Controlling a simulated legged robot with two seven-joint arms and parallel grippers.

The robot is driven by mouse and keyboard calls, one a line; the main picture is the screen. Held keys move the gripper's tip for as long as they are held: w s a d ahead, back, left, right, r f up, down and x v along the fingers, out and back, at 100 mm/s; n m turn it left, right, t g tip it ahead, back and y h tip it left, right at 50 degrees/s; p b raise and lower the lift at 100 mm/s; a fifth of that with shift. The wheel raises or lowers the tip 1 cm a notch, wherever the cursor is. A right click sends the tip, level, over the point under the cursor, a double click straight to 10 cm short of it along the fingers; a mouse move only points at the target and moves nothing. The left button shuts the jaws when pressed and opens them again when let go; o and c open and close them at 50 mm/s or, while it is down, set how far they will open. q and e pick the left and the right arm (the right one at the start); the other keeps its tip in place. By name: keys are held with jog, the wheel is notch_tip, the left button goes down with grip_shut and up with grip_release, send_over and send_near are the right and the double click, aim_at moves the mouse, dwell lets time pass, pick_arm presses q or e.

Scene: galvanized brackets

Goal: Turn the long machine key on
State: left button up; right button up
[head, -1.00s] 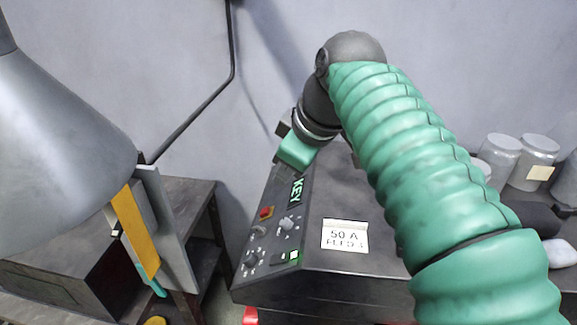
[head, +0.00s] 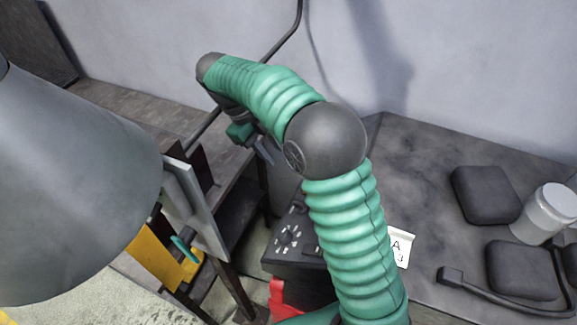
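The machine (head: 290,262) is a dark box whose sloped control panel (head: 286,238) shows to the left of my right arm. A few knobs with pale marks are visible on the panel. My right arm covers much of the machine. The KEY sign and the long key cannot be made out. My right gripper (head: 263,150) hangs from the bent green-sleeved arm, above and left of the panel in the picture, apart from it. Its fingers are small and dark, and their gap is unclear. I see nothing in them. My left gripper does not show.
A large grey cone (head: 70,190) fills the left side, beside a grey plate (head: 207,210) and a yellow piece (head: 155,258). Dark pads (head: 485,194) and a grey jar (head: 545,212) stand on the right. A red thing (head: 285,300) is below the machine.

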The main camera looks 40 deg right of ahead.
aim_at(297, 202)
jog(key=shift+g+y, duration=0.5)
jog(key=x, duration=0.5)
jog(key=s+a+x, duration=0.1)
jog(key=x, duration=0.5)
jog(key=a+p+x, duration=0.1)
jog(key=x, duration=0.4)
jog(key=shift+s+d+f, duration=0.15)
jog(key=shift+s+f, duration=0.1)
jog(key=shift+s, duration=0.25)
jog(key=shift+s+f, duration=0.15)
jog(key=shift+f, duration=0.05)
jog(key=shift+c, duration=0.3)
grip_shut()
